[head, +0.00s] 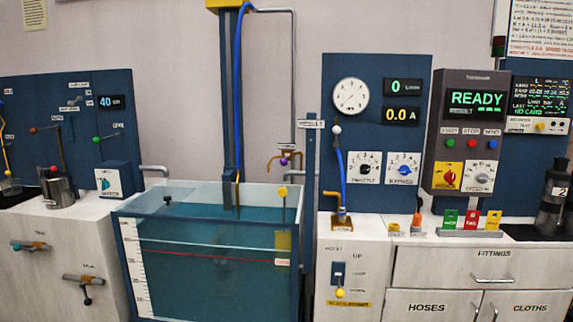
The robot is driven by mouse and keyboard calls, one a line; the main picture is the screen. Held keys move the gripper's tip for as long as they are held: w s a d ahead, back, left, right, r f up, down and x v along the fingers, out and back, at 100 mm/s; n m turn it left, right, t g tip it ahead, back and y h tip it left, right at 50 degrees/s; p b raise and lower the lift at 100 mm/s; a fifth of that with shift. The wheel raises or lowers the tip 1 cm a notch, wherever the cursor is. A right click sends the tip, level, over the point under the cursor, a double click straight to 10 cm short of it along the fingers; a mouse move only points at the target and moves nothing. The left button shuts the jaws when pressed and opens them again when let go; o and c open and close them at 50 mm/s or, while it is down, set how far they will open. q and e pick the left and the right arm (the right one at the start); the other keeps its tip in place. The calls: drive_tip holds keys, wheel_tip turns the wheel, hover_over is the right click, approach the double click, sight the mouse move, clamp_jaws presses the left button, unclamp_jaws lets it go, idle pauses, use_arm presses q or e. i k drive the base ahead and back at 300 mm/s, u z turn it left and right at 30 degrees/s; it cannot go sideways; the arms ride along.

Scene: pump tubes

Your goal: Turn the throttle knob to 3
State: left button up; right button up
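The throttle knob (366,163) is a round black-and-white dial on a white plate, low on the blue panel, with a label reading THROTTLE under it. Its pointer setting is too small to read. A similar knob with a blue centre, labelled BYPASS (404,164), sits just to its right. Above them are a round white gauge (351,94) and displays reading 0 (404,87) and 0.0 A (401,115). Neither of my grippers is in view.
A glass water tank (210,245) stands at centre left, in front of the wall. A grey control box showing READY (477,100) is right of the panel. White cabinets (480,270) with an orange-tipped tool and coloured tags on top stand below. A black pump-like object (553,200) is at far right.

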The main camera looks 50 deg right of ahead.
sight(364, 170)
drive_tip(key=z, duration=0.35)
drive_tip(key=i, duration=1.45)
drive_tip(key=z, duration=0.9)
